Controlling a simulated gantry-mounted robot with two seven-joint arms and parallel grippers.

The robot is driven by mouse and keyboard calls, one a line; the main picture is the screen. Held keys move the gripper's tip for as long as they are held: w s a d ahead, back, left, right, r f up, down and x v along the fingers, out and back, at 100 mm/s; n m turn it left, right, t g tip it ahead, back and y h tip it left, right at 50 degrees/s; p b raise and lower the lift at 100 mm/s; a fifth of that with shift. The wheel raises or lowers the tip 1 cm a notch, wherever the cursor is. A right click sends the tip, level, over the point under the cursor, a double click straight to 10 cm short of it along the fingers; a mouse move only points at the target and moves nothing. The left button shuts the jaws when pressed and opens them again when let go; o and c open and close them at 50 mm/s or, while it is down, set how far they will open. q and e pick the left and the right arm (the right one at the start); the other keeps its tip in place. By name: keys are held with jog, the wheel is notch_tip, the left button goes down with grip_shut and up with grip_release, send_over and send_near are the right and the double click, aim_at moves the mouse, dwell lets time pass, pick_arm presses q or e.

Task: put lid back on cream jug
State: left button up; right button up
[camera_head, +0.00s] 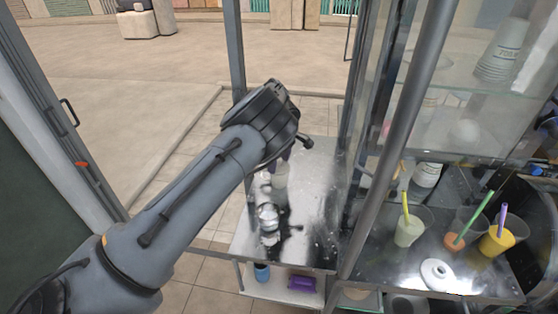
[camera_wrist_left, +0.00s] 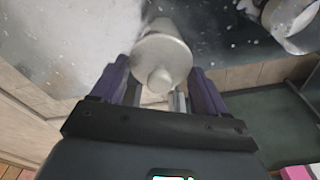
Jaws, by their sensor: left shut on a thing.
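My left gripper (camera_head: 283,150) reaches down over the metal counter from the left. In the left wrist view its purple fingers (camera_wrist_left: 160,80) are closed around a pale round lid (camera_wrist_left: 162,57) with a knob facing the camera. A pale cylindrical body, which looks like the cream jug (camera_wrist_left: 165,24), shows directly beyond the lid. In the head view a pale vessel is partly hidden under the gripper. I cannot tell whether the lid is seated on the body or just above it. My right gripper is not in view.
Right of a metal post, another counter holds cups with straws (camera_head: 409,226) and a white disc with a raised centre (camera_head: 437,273). Glass shelving with stacked cups (camera_head: 499,50) stands above.

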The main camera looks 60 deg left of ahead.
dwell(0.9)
pick_arm(q)
jog(key=shift+f+p, duration=0.15)
jog(key=shift+p, duration=0.25)
dwell(0.4)
dwell(0.5)
dwell(0.4)
jog(key=o, duration=1)
jog(key=shift+o, duration=0.2)
jog(key=shift+p, duration=0.3)
